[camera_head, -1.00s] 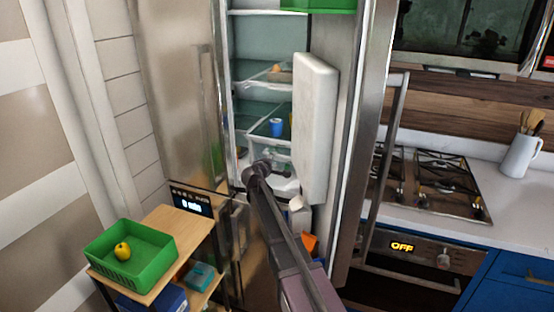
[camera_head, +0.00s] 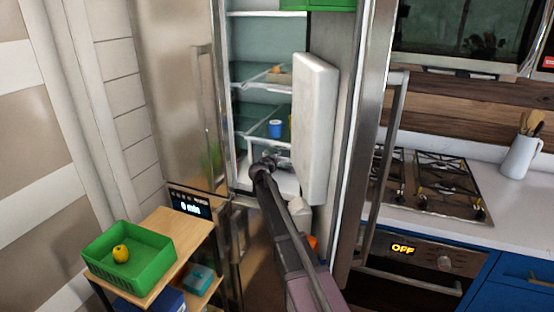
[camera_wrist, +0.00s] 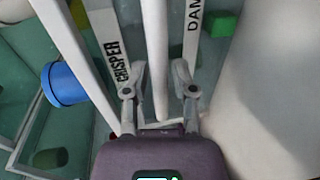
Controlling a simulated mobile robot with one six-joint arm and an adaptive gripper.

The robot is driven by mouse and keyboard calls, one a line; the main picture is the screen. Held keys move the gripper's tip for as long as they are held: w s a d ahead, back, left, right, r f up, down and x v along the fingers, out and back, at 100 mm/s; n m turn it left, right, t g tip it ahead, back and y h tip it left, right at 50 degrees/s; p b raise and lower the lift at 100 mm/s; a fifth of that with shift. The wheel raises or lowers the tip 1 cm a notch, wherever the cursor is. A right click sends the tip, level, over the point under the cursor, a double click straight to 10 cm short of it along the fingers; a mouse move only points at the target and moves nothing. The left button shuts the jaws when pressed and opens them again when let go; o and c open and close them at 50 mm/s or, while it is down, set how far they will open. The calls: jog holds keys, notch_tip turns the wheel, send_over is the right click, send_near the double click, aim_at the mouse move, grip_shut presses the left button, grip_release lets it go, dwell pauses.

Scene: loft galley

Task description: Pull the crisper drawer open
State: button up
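The crisper drawer's front strip (camera_wrist: 116,62), labelled CRISPER, shows left of centre in the wrist view. A second strip (camera_wrist: 194,22), its label cut off after "DAM", runs to its right. A pale bar (camera_wrist: 156,55) lies between the two strips; I cannot tell which drawer it belongs to. My gripper (camera_wrist: 159,72) has its fingers apart, one on each side of this bar, with gaps showing. In the head view my gripper (camera_head: 268,161) reaches into the lower fridge compartment, below the shelf with the blue cup (camera_head: 275,128). My arm hides much of the drawer area there.
The open fridge door (camera_head: 315,130) stands close on the right of my arm. The cup also shows in the wrist view (camera_wrist: 65,84), left of the fingers. A wooden cart (camera_head: 180,235) with a green basket (camera_head: 150,267) stands at the lower left. The stove (camera_head: 440,185) is to the right.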

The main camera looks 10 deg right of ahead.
grip_shut()
jog(key=shift+s, duration=0.15)
